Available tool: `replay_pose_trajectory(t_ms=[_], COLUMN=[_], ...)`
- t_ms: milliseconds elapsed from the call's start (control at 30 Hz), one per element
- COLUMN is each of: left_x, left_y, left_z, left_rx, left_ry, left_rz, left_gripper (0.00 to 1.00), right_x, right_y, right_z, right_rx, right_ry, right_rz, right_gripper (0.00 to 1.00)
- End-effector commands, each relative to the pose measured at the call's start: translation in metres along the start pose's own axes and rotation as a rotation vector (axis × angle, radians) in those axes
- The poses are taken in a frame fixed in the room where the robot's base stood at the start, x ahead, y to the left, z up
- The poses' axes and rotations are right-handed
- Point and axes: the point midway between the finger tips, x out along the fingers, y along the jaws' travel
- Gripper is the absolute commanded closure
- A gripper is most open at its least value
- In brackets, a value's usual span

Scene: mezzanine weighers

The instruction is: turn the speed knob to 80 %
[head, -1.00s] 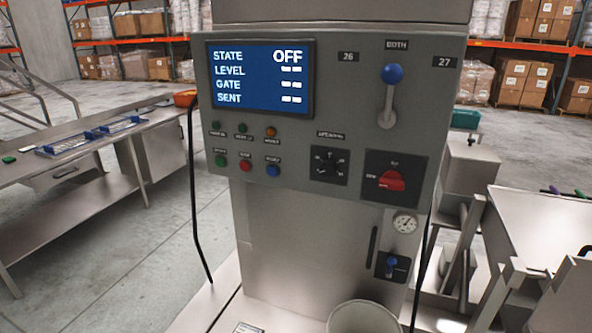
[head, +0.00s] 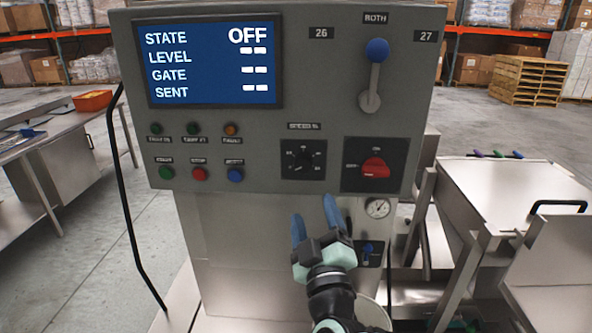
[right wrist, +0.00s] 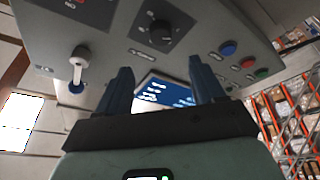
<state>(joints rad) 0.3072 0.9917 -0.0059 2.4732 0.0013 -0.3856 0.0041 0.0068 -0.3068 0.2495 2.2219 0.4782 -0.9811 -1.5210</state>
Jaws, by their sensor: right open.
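The speed knob (head: 303,159) is a small black dial on a black plate, under a "SPEED %" label on the grey control panel (head: 215,128). Its exact setting is too small to read. In the right wrist view the knob (right wrist: 160,33) shows beyond the fingers, near the top. My right gripper (head: 313,206) is open and empty, its blue fingers pointing up, below the knob and apart from it. Both fingers of the right gripper (right wrist: 160,70) also show in the right wrist view. My left gripper is not in view.
A red rotary switch (head: 375,169) sits just right of the knob. A blue-topped lever (head: 374,75) stands above it. Several coloured buttons are on the left, including a blue one (head: 235,175). The screen (head: 209,64) reads STATE OFF. A gauge (head: 378,208) is below the panel.

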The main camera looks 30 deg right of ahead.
Motion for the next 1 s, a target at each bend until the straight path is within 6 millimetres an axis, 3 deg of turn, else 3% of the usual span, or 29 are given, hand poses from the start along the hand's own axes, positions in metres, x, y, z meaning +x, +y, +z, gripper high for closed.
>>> replay_pose_trajectory(t_ms=[300, 500, 700, 1000], left_x=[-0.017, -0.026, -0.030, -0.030], left_y=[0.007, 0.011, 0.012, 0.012], left_z=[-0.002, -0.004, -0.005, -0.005], left_rx=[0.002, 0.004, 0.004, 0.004], left_ry=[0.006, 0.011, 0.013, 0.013], left_rz=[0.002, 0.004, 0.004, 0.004], left_gripper=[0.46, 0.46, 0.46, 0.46], right_x=[0.068, 0.102, 0.118, 0.121], right_y=[-0.001, 0.000, -0.001, -0.001], right_z=[-0.001, 0.000, 0.001, 0.001], right_rx=[0.001, 0.000, 0.001, 0.001], right_ry=[-0.001, -0.001, -0.001, -0.001], right_rz=[-0.002, -0.001, -0.003, -0.003], right_gripper=[0.32, 0.32, 0.32, 0.32])
